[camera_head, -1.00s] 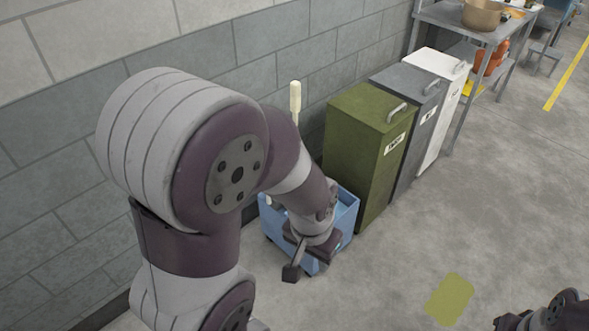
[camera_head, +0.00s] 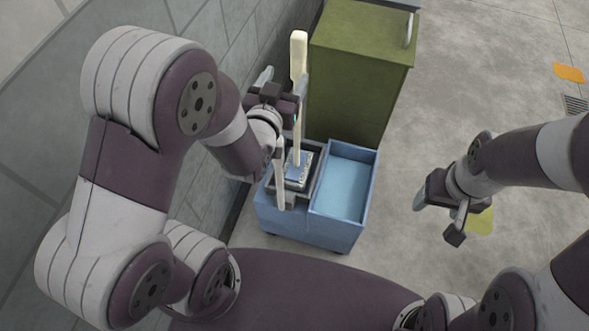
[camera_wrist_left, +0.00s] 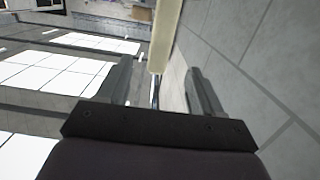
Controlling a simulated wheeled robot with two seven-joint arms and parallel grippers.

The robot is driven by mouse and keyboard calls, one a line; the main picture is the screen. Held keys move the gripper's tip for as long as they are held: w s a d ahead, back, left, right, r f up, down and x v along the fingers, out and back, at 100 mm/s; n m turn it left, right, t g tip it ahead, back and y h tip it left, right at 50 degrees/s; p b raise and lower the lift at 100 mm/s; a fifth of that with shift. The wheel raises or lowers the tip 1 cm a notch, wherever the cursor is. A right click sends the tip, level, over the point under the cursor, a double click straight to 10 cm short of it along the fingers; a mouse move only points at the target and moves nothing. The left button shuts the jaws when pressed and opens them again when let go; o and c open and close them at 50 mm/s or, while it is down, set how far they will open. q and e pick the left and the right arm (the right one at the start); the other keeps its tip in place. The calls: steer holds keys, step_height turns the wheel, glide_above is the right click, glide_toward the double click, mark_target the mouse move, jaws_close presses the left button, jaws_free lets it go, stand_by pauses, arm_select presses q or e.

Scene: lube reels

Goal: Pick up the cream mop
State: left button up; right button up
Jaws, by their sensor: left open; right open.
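The cream mop (camera_head: 298,55) stands upright with its lower end in the wringer part of a blue mop bucket (camera_head: 340,232). My left gripper (camera_head: 282,80) is open at the upper part of the mop handle, with one finger close beside it. In the left wrist view, the cream handle (camera_wrist_left: 165,35) appears in the gap between the two spread fingers (camera_wrist_left: 160,85). I cannot tell whether either finger touches it. My right gripper (camera_head: 437,220) is open and empty over the floor at the right.
A grey block wall (camera_head: 195,25) runs close along the left. The floor (camera_head: 470,70) at the right is mostly clear, with a yellow patch (camera_head: 482,222) below my right gripper.

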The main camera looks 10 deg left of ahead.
mark_target(301, 41)
arm_select(q)
steer(key=shift+t, duration=0.6)
steer(key=w, duration=1.2)
steer(key=shift+w+d+r, duration=0.1)
steer(key=shift+w+d, duration=0.05)
steer(key=shift+w, duration=0.05)
steer(key=shift+r, duration=0.1)
steer(key=c, duration=1.2)
steer(key=shift+o, duration=0.2)
